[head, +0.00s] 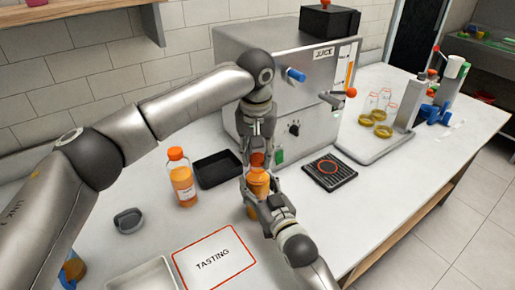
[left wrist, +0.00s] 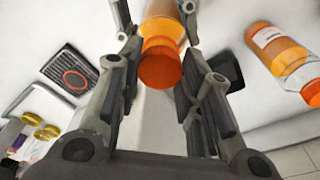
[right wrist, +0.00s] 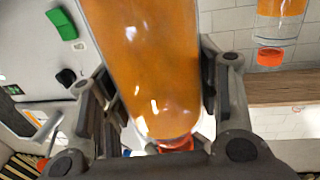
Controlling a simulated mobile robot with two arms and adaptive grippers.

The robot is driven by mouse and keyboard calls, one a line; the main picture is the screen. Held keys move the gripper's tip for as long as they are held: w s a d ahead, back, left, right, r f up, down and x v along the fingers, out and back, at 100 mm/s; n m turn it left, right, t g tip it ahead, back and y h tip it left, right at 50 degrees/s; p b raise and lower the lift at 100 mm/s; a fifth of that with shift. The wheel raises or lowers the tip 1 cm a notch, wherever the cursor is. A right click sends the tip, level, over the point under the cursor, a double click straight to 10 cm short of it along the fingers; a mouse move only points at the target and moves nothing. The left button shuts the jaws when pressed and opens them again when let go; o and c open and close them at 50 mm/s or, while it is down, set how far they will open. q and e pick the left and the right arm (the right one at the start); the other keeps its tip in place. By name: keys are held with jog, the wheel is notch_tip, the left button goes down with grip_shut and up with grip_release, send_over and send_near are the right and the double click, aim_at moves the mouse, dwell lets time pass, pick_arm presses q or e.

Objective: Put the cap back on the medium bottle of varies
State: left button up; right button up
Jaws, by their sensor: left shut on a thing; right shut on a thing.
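The bottle of orange juice (head: 257,182) is upright near the middle of the head view, and my right gripper (head: 258,192) is shut around its body from the front. The juice-filled body (right wrist: 150,60) fills the middle of the right wrist view between the fingers. The orange cap (head: 257,160) is at the bottle's top, with my left gripper (head: 256,150) shut on it from above. In the left wrist view the cap (left wrist: 160,68) lies in line with the bottle neck between the fingers. I cannot tell whether it is seated on the threads.
Another capped juice bottle (head: 182,180) stands to the left, beside a black tray (head: 217,169). The juice machine (head: 300,85) is close behind. A black drip mat (head: 330,172) lies right, a TASTING sign (head: 212,258) and a pale tray (head: 143,275) in front. A grey object (head: 128,220) lies left.

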pick_arm(q)
jog(key=shift+f, duration=0.65)
dwell(0.5)
jog(key=m, duration=0.4)
jog(key=shift+h, duration=0.3)
jog(key=m, duration=0.5)
jog(key=shift+w+a+m+g, duration=0.1)
jog(key=shift+m+g, duration=0.3)
jog(key=m, duration=0.5)
jog(key=shift+m+g+h, duration=0.3)
jog(key=m, duration=0.6)
jog(key=shift+w+m+g, duration=0.15)
jog(key=shift+m+g, duration=0.25)
jog(key=m, duration=0.4)
jog(key=m+y, duration=0.1)
jog(key=m, duration=0.7)
jog(key=shift+m+y, duration=0.3)
jog(key=m, duration=0.4)
jog(key=shift+f, duration=0.1)
